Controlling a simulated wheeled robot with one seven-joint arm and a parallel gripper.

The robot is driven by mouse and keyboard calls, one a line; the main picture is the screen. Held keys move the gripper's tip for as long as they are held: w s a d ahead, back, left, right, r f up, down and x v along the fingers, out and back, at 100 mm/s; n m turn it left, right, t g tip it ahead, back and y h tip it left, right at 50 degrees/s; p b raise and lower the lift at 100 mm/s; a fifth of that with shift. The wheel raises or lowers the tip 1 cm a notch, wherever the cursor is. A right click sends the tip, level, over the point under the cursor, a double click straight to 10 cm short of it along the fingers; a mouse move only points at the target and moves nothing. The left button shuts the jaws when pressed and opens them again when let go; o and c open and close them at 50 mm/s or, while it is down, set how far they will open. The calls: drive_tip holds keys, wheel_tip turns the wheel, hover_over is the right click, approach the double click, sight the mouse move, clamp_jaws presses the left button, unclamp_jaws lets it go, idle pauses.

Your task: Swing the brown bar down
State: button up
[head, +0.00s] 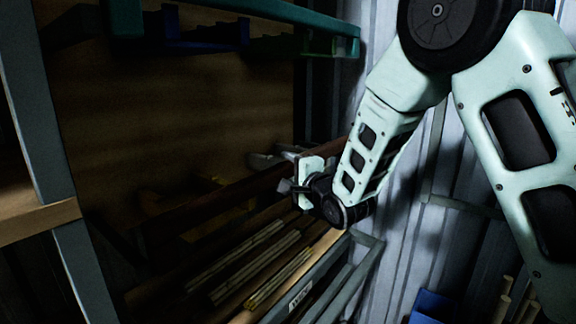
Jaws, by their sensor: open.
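A long brown bar (215,200) runs diagonally across the dark shelf unit, from the lower left up toward my gripper. My gripper (286,184) is open at the bar's right part, at the end of my pale green arm. The gripper and wrist hide part of the bar there. I cannot tell whether the fingers touch the bar or stand around it.
Several thin light rods (240,258) lie on the lower shelf below the bar. A grey metal frame (330,285) edges the shelf. A blue bin (430,305) stands at the bottom right. A teal beam (270,12) crosses above. A corrugated wall (410,235) is behind.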

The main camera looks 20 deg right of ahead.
drive_tip(key=shift+w+a, duration=0.1)
drive_tip(key=shift+w, duration=0.35)
drive_tip(key=shift+c, duration=0.3)
clamp_jaws()
